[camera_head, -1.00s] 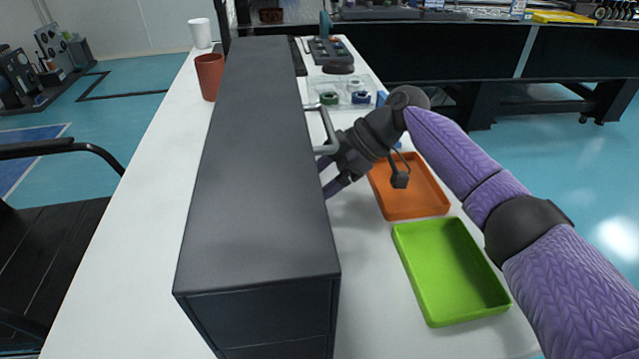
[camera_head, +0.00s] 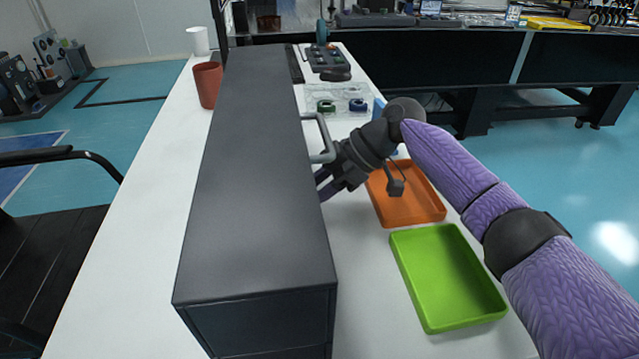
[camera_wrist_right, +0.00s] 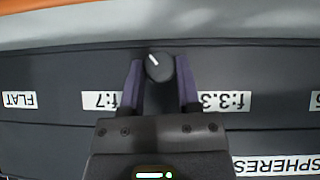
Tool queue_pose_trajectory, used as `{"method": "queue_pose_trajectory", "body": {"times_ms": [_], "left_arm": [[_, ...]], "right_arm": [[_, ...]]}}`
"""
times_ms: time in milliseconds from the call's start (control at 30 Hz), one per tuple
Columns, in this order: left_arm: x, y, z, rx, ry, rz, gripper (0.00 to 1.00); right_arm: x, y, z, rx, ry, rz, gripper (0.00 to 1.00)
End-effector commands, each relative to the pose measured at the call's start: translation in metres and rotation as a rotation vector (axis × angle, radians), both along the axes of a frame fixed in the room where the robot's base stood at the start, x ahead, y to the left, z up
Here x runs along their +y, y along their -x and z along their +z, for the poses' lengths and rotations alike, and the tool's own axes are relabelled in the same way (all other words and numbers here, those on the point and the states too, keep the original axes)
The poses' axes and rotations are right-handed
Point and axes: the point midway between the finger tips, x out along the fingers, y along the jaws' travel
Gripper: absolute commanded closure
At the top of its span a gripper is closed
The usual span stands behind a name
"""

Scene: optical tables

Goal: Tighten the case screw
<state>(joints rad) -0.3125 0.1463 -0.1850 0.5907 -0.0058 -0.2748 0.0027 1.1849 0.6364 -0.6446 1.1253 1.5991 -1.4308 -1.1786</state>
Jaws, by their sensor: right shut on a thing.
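The case is a long dark grey box (camera_head: 258,170) on the white table; its side with the handle faces right. In the right wrist view its dark front (camera_wrist_right: 60,70) carries white labels such as "FLAT", "f:7" and "f:3.3". The case screw, a round black knob with a white mark (camera_wrist_right: 159,66), sits between my right fingertips. My right gripper (camera_wrist_right: 161,80) is shut on this knob, one purple finger on each side. In the head view the right gripper (camera_head: 322,187) reaches the case's right side; the knob is hidden there. My left gripper is out of view.
A grey handle (camera_head: 322,140) sticks out of the case just beyond my right gripper. An orange tray (camera_head: 425,205) and a green tray (camera_head: 450,275) lie below my right arm.

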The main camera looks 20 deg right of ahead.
Motion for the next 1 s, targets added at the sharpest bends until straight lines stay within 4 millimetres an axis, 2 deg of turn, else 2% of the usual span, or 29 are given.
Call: {"method": "queue_pose_trajectory", "body": {"times_ms": [200,400,700,1000], "left_arm": [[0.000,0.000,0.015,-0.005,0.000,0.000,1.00],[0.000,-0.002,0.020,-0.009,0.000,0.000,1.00],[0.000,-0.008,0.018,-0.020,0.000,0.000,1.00],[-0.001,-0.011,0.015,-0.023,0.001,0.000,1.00]], "right_arm": [[0.000,0.003,0.003,-0.132,0.027,0.001,1.00],[0.001,0.004,0.000,-0.280,0.057,0.001,1.00],[0.001,0.006,-0.002,-0.462,0.094,0.002,1.00],[0.002,0.006,-0.003,-0.549,0.112,0.001,1.00]]}}
